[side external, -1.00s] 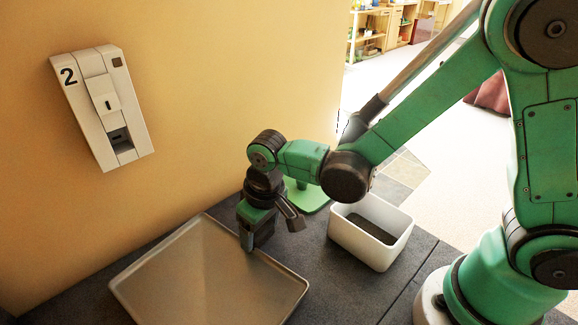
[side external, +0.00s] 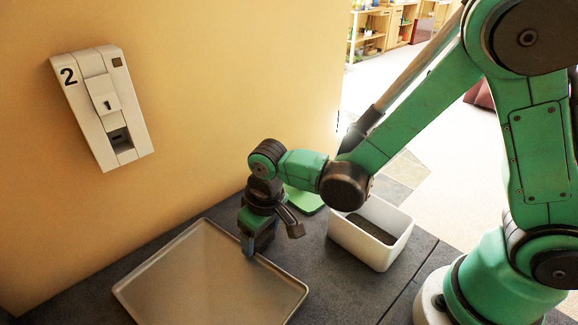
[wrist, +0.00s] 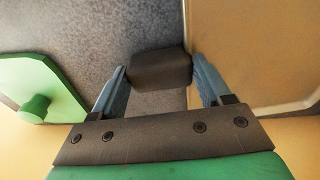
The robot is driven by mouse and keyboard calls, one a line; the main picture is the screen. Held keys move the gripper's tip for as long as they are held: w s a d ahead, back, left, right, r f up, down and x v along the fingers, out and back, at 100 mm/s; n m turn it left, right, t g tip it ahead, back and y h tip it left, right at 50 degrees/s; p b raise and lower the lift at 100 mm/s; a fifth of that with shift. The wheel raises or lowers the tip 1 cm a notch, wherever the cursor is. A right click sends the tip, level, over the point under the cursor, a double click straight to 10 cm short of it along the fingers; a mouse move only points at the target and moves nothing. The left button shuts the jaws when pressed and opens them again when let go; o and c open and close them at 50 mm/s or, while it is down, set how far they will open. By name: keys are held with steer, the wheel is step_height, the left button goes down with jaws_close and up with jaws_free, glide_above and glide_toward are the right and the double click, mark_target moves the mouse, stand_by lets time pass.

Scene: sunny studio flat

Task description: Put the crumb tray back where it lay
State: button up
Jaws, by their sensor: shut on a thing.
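The crumb tray (side external: 215,280) is a wide, shallow metal tray with a raised rim, over the dark worktop beside the wall. Its bottom edge is cut off in the side view. In the wrist view part of it (wrist: 245,50) fills the upper right. My gripper (side external: 249,249) points down at the tray's far right rim. In the wrist view my gripper (wrist: 158,82) has its blue fingers on either side of a dark block (wrist: 160,68) at the tray's edge, seemingly its handle. Whether the tray's underside touches the worktop cannot be told.
A white open bin (side external: 372,232) with a dark inside stands right of my gripper. A green plate with a knob (wrist: 38,100) lies close by, partly behind my arm. A white box marked 2 (side external: 102,107) hangs on the yellow wall (side external: 220,90).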

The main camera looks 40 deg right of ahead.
steer(key=shift+f, duration=0.1)
jaws_close()
steer(key=o, duration=1.4)
jaws_free()
steer(key=shift+o, duration=0.2)
step_height(320, 180, up, 12)
steer(key=s, duration=0.2)
steer(key=shift+d, duration=0.15)
steer(key=shift+f, duration=0.1)
steer(key=s+d+r+m+t, duration=0.1)
steer(key=d+t, duration=0.4)
steer(key=d, duration=0.6)
steer(key=shift+s+r+m, duration=0.15)
steer(key=shift+s+m, duration=0.35)
steer(key=shift+s, duration=0.5)
